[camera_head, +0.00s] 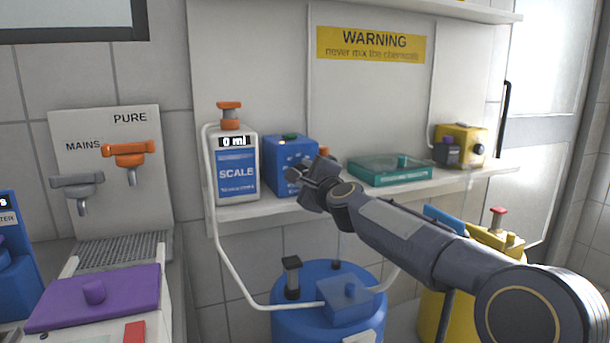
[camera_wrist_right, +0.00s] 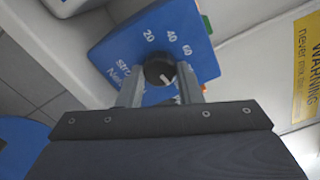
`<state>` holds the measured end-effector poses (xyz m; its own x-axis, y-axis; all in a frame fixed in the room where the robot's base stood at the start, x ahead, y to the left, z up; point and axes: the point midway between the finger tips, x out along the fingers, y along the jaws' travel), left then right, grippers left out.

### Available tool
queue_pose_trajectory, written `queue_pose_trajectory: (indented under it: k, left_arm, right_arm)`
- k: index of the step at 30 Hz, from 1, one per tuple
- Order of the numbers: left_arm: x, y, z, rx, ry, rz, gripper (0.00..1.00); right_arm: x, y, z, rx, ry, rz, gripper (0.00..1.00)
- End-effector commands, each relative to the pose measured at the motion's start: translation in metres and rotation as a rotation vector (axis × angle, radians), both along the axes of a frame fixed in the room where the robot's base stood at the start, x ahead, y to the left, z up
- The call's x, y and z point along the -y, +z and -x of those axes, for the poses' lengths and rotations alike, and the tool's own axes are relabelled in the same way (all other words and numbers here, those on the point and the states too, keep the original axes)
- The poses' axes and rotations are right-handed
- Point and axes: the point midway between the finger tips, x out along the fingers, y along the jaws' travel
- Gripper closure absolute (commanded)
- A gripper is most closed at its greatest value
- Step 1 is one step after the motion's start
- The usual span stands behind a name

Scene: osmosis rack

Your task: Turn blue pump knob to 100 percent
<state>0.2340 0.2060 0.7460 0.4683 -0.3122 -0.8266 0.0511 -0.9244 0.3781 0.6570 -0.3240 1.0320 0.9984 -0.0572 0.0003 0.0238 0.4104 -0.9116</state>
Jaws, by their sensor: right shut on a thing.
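The blue pump (camera_head: 283,165) stands on the white shelf, to the right of the white scale bottle. My right gripper (camera_head: 325,170) is in front of the pump and hides part of its face. In the right wrist view the pump's blue face (camera_wrist_right: 118,62) shows the numbers 20, 40 and 60 around a round black knob (camera_wrist_right: 159,68) with a light pointer mark. The mark points toward the lower right of that view. The right gripper (camera_wrist_right: 160,90) is shut on the knob, one finger on each side. The left gripper is not in view.
The scale bottle (camera_head: 236,170) stands close on the pump's left. A teal tray (camera_head: 390,172) and a yellow pump (camera_head: 461,145) are on the shelf (camera_head: 455,181) to the right. A blue barrel (camera_head: 300,325) and a white hose (camera_head: 228,265) are below.

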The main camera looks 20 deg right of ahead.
Motion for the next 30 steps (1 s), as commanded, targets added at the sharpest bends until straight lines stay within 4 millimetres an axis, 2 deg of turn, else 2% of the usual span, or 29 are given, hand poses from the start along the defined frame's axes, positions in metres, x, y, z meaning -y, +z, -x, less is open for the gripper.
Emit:
queue_pose_trajectory:
  k: [11,12,17,26,30]
  left_arm:
    - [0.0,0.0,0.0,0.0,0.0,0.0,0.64]
    - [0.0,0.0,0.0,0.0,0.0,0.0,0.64]
    - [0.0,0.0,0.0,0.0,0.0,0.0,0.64]
    - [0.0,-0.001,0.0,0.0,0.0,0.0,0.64]
    - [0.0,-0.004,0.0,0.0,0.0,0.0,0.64]
  right_arm:
    - [0.0,-0.001,0.0,-0.002,0.001,-0.008,0.91]
    - [0.0,-0.001,0.0,-0.002,0.001,-0.008,0.67]
    - [0.0,-0.001,0.0,-0.001,0.001,-0.007,0.46]
    - [0.0,0.0,0.002,0.0,0.0,-0.006,0.46]
    - [0.0,0.0,0.017,0.002,-0.002,-0.006,0.46]
